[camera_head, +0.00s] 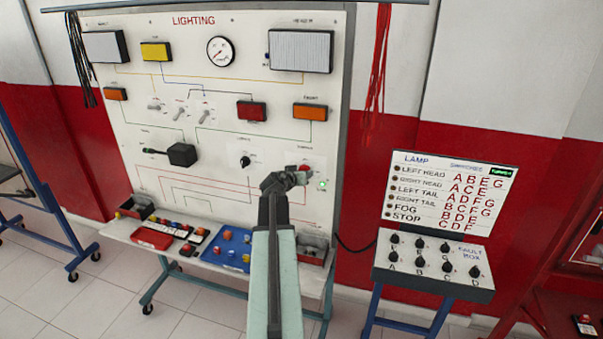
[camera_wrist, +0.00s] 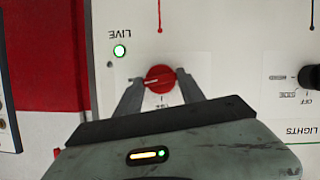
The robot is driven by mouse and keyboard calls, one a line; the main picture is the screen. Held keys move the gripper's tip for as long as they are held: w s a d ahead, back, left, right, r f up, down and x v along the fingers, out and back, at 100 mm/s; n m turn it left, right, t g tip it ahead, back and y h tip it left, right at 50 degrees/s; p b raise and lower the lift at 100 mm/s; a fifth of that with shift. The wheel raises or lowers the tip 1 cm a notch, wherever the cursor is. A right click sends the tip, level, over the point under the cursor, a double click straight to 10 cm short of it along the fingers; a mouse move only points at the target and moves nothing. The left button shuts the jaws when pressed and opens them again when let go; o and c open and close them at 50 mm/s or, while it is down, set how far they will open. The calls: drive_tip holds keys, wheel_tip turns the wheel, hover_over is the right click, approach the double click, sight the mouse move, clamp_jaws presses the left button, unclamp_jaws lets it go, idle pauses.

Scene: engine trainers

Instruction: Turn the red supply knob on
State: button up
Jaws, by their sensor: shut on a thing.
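The red supply knob (camera_wrist: 159,78) is on the white panel, between the two fingers of my gripper (camera_wrist: 158,88) in the wrist view. The fingers are shut on its sides. Its pale pointer mark lies nearly level, toward the left in the wrist view. The small lettering by the knob is too blurred to read surely. A green lamp labelled LIVE (camera_wrist: 119,51) is lit beside it. In the head view, my gripper (camera_head: 297,179) is at the lower right of the lighting board (camera_head: 222,140), and only a bit of the red knob (camera_head: 304,168) shows.
A black LIGHTS knob (camera_wrist: 310,77) is at the right in the wrist view. Below the board, a shelf holds a blue tray (camera_head: 208,258) and a red tray (camera_head: 150,238). A fault box (camera_head: 436,262) stands at the right.

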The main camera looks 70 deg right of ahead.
drive_tip(key=shift+s+m+t, duration=0.15)
drive_tip(key=shift+m+t, duration=0.35)
drive_tip(key=shift+m, duration=0.2)
drive_tip(key=o, duration=1.4)
drive_tip(key=shift+c, duration=0.2)
drive_tip(key=p+v, duration=0.3)
drive_tip(key=v, duration=0.5)
